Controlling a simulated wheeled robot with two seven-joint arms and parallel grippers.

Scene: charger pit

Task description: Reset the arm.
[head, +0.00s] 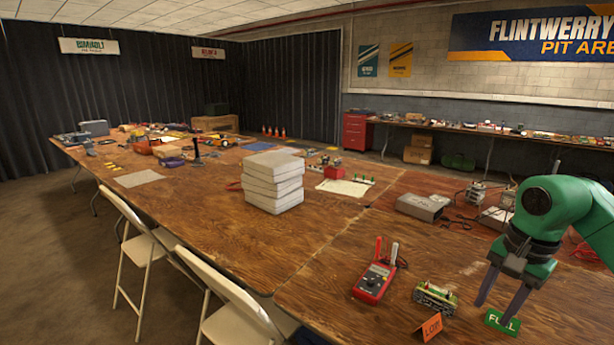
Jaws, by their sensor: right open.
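My right arm comes in from the right edge, green with a dark wrist. Its gripper (502,303) points down at the near right of the table, with its two dark fingers apart and nothing seen between them. A green card reading FULL (501,321) lies just below the fingertips; I cannot tell whether they touch it. An orange card reading LOW (432,327) stands to the left, in front of a small green and yellow device (436,298). My left gripper is not in view.
A red multimeter (374,281) with two probes lies left of the device. A stack of white boxes (273,182) stands mid-table. A grey box with wires (422,207) sits behind. Folding chairs (228,315) line the near edge. The wood between stack and multimeter (330,240) is clear.

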